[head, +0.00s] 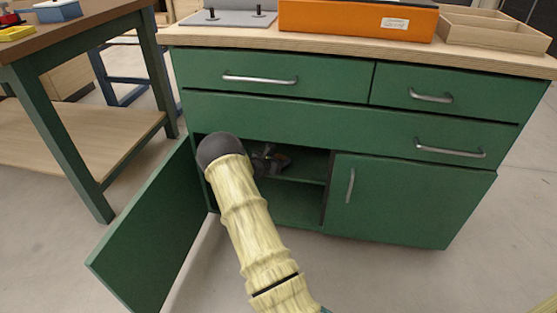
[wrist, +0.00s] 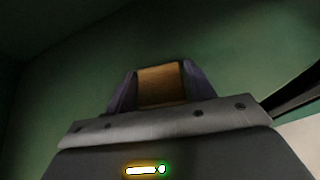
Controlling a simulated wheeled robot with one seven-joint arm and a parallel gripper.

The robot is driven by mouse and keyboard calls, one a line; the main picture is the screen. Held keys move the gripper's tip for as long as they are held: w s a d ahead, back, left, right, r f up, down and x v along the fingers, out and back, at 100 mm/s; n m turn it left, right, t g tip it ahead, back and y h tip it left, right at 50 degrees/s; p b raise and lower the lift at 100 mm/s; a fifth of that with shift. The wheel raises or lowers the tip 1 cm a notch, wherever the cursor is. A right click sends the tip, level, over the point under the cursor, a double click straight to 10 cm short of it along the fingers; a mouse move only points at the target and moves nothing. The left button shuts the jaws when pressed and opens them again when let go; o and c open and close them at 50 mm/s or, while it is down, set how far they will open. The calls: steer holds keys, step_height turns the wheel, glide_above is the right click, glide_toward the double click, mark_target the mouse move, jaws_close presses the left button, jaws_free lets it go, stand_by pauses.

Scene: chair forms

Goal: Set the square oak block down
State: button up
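The square oak block (wrist: 162,88) shows in the wrist view as a brown wooden face between the two fingers of my gripper (wrist: 160,72). The fingers lie close against its left and right sides, and my gripper is shut on it. In the head view my arm reaches into the open left compartment of the green cabinet (head: 280,111). A dark part of my gripper (head: 268,160) shows there beside the wrist, near an inner shelf (head: 304,169). The block is not visible in the head view. Whether the block touches any surface cannot be told.
The open cabinet door (head: 145,230) swings out to the left of my arm. The right cabinet door (head: 400,198) and the drawers above are closed. An orange case (head: 355,18) and a wooden tray (head: 495,32) stand on top. A workbench (head: 90,35) stands at left.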

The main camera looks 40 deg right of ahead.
steer(key=shift+o, duration=0.9)
steer(key=shift+r, duration=0.15)
steer(key=shift+s+a+r+p, duration=0.1)
steer(key=shift+a+r+p, duration=0.1)
steer(key=shift+a+p, duration=0.15)
steer(key=p+v, duration=0.4)
steer(key=v, duration=0.7)
steer(key=shift+p, duration=0.35)
steer(key=shift+a, duration=0.15)
